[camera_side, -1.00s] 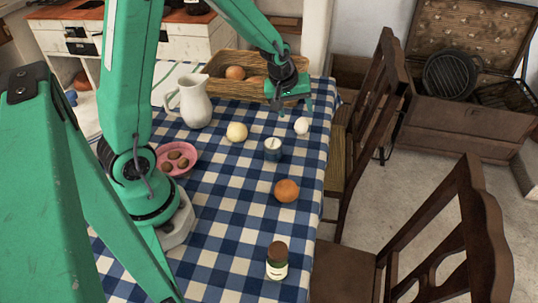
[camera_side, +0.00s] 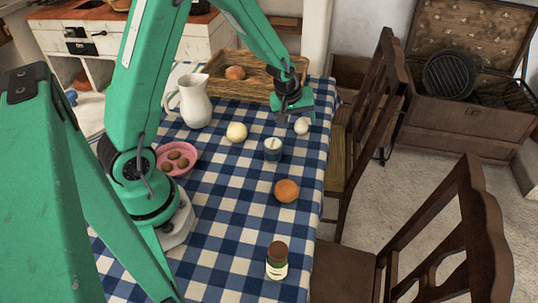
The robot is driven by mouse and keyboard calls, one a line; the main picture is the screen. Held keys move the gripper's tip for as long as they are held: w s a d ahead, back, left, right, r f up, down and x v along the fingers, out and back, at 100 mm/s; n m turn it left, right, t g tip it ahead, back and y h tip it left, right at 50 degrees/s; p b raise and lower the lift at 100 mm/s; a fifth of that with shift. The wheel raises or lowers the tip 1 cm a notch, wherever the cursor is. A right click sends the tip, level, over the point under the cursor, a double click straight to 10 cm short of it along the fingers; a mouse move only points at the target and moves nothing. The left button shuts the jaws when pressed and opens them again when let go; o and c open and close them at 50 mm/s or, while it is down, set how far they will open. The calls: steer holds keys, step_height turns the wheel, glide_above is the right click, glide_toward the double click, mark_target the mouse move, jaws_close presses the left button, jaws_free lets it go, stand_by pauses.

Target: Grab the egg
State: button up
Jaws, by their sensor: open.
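The white egg (camera_side: 302,127) lies on the blue-and-white checked tablecloth (camera_side: 225,233) near the table's right edge. My gripper (camera_side: 297,117) is open, just behind and above the egg, its fingers pointing down. The fingers are small in this view and overlap the egg's upper edge in the picture. I cannot tell whether they touch it. Most of the egg shows.

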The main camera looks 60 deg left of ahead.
steer(key=shift+x, duration=1.1)
steer(key=c, duration=0.8)
